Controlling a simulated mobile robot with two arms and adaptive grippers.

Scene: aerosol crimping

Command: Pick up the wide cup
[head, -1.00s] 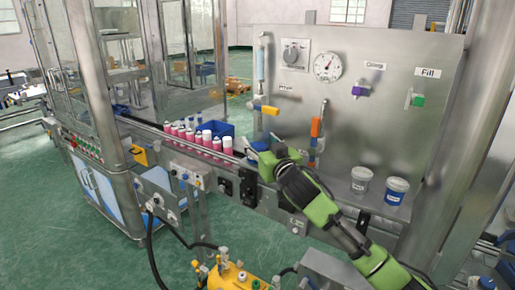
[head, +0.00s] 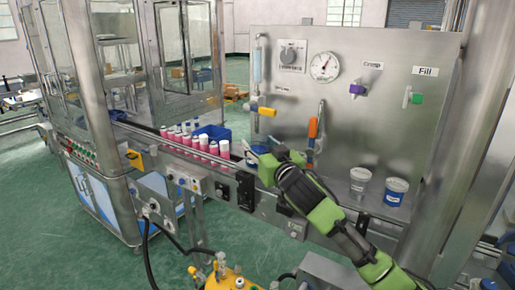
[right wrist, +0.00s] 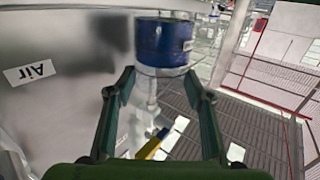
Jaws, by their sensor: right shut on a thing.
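My right gripper (head: 257,158) is at the front of the steel panel, right of the pink cans, over the conveyor edge. In the right wrist view its two fingers (right wrist: 160,75) are apart and closed on a wide blue cup (right wrist: 163,42). The cup sits at the fingertips, with a small pale label on its side. In the head view the gripper and wrist hide most of what it holds. My left gripper is not in view.
Several pink cans (head: 196,143) and a blue bin (head: 213,132) are left of my gripper. The steel panel (head: 400,130) rises behind, with valves and a gauge.

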